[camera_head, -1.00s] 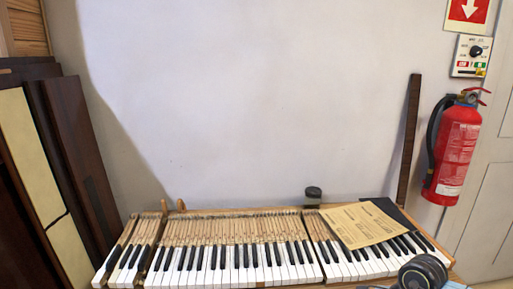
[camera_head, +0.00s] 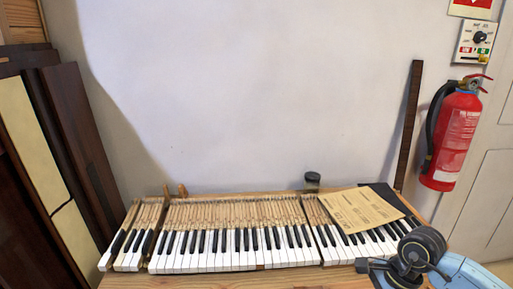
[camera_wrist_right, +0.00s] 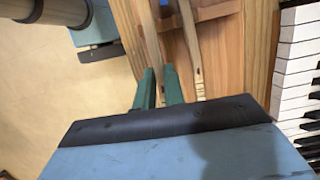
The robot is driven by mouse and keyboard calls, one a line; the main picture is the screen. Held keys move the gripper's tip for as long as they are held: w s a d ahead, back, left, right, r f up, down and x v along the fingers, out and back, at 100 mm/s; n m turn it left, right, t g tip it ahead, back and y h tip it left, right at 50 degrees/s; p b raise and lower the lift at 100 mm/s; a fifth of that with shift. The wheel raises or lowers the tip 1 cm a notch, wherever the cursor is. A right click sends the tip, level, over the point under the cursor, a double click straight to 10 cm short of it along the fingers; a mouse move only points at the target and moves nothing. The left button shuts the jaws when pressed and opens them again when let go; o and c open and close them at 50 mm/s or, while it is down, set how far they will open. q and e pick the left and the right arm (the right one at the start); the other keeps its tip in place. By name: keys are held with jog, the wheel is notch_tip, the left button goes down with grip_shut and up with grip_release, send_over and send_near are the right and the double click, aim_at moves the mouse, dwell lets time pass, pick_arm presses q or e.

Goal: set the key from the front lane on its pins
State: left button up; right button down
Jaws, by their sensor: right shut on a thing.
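In the right wrist view, my right gripper (camera_wrist_right: 159,80) has its green fingers shut on a long pale wooden key (camera_wrist_right: 151,38). The ends of the key are not clearly seen. Another pale wooden strip (camera_wrist_right: 189,35) lies beside it on the right, apart from it; I cannot tell if it is a key or a rail. In the head view, the keyboard (camera_head: 240,262) has keys in several blocks, with narrow gaps at the left and right of the middle block. The pins are too small to make out. My left gripper is in no view.
A tan paper sheet (camera_head: 362,209) lies over the right-hand keys. A small dark jar (camera_head: 312,180) stands behind the keyboard. The wooden bench front edge (camera_head: 230,279) shows below the keys. Dark panels (camera_head: 80,150) lean at the left; a fire extinguisher (camera_head: 453,135) hangs at the right.

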jog(key=shift+a+p+v, duration=0.2)
jog(key=shift+p+v, duration=0.3)
jog(key=shift+v, duration=0.3)
jog(key=shift+a+p+v, duration=0.2)
jog(key=shift+p+v, duration=0.25)
jog(key=shift+v, duration=0.35)
jog(key=shift+a+p+v, duration=0.15)
jog(key=shift+p+v, duration=0.35)
jog(key=shift+v, duration=0.3)
jog(key=shift+a+r, duration=0.1)
